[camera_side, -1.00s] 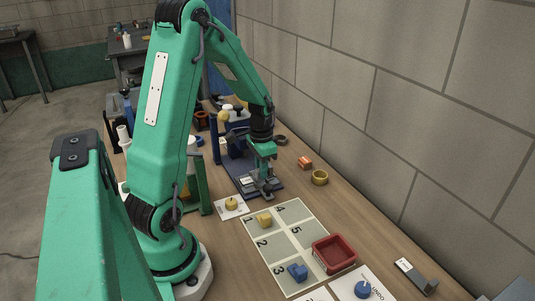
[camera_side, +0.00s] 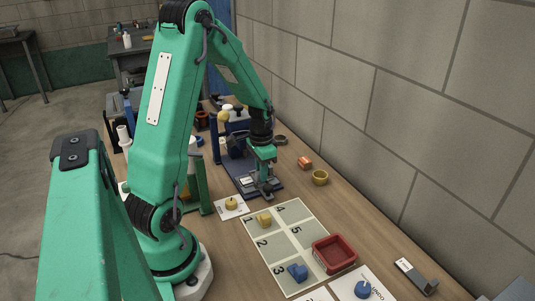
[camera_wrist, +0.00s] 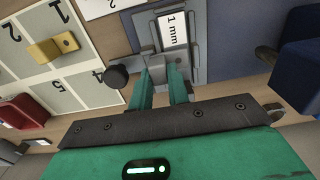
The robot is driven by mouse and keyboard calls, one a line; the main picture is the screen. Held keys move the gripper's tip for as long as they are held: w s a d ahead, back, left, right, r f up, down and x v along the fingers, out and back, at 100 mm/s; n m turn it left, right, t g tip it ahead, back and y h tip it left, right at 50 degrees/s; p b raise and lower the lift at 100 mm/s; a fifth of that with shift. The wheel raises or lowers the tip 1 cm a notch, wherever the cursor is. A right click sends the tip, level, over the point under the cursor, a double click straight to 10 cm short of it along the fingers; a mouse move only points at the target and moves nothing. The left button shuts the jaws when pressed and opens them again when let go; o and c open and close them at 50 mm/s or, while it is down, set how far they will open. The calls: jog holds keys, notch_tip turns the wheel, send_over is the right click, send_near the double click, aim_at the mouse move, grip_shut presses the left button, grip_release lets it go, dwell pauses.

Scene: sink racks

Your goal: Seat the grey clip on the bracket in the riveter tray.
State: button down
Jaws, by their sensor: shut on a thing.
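My gripper (camera_side: 266,178) is over the dark blue riveter tray (camera_side: 236,166), with its fingers pointing down. In the wrist view its two green fingers (camera_wrist: 165,88) are close together, shut on a small grey piece between their tips, taken to be the grey clip (camera_wrist: 156,64). The clip is mostly hidden by the fingers. Just beyond the tips is a grey bracket (camera_wrist: 196,42) with a white "1 mm" label, on the tray. The clip is at or against the bracket's near end; I cannot tell whether it is fully seated.
A black knob (camera_wrist: 116,77) is close to the left finger in the wrist view. An orange block (camera_side: 305,162) and a yellow ring (camera_side: 320,177) lie near the wall.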

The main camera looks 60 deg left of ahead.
jog(key=c, duration=1.3)
grip_release()
jog(key=shift+o, duration=0.2)
jog(key=shift+r, duration=3.9)
jog(key=shift+d+r, duration=0.2)
jog(key=s+d+r+t, duration=0.2)
jog(key=s+d+r, duration=0.2)
jog(key=d, duration=0.6)
jog(key=s+d+r+t, duration=0.3)
jog(key=s+d+r, duration=0.2)
jog(key=d+r, duration=0.3)
jog(key=shift+d+r+t, duration=0.3)
jog(key=shift+d, duration=0.75)
